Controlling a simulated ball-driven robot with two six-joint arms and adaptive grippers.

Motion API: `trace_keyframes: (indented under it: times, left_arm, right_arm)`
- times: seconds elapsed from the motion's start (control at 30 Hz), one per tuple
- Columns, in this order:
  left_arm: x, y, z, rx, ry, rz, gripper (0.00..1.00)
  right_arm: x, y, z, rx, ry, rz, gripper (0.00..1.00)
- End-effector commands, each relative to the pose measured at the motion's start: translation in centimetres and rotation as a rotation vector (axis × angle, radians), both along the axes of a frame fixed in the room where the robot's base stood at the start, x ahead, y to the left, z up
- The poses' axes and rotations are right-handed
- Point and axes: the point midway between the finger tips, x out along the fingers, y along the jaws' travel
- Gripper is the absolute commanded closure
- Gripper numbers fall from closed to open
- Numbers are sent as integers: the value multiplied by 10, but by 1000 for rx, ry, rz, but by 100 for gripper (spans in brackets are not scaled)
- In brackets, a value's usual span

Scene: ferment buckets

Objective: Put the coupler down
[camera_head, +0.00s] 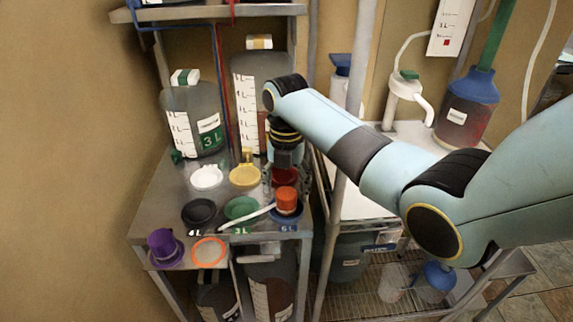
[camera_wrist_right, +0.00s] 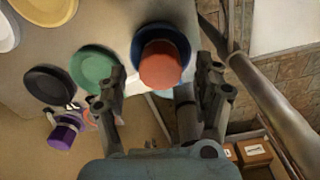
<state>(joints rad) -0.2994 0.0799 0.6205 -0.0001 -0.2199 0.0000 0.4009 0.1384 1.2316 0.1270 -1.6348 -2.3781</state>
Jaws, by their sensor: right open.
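An orange-red cylindrical piece (camera_head: 286,198), which seems to be the coupler, stands on a dark blue lid (camera_head: 288,218) at the front right corner of the steel shelf. In the right wrist view the orange piece (camera_wrist_right: 160,66) sits inside the blue lid's rim (camera_wrist_right: 182,40), seen between my fingers. My right gripper (camera_head: 282,178) is open and empty, just behind and above the piece in the head view; its fingers (camera_wrist_right: 160,78) are spread apart. I cannot tell whether a finger touches it. My left gripper is out of view.
White (camera_head: 206,177), yellow (camera_head: 244,176), black (camera_head: 198,212) and green (camera_head: 241,208) lids lie close by. A white tube (camera_head: 247,218) runs by the green lid. A purple piece (camera_head: 162,242) and an orange ring (camera_head: 208,252) are at the front. Large bottles (camera_head: 195,120) stand behind.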

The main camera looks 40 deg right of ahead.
Motion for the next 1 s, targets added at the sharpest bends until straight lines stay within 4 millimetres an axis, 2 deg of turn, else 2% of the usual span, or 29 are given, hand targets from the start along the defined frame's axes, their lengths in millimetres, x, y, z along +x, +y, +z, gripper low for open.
trace_keyframes:
  times: [0.2, 0.4, 0.6, 1.0]
  left_arm:
    - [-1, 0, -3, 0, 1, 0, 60]
    - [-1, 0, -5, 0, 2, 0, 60]
    - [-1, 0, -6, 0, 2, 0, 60]
    - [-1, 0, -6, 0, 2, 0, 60]
  right_arm:
    - [2, -1, 51, -1, -6, 1, 32]
    - [1, 0, 83, -1, -2, -1, 32]
    - [0, 0, 95, 0, 0, 0, 32]
    - [0, 0, 95, 0, 0, 0, 32]
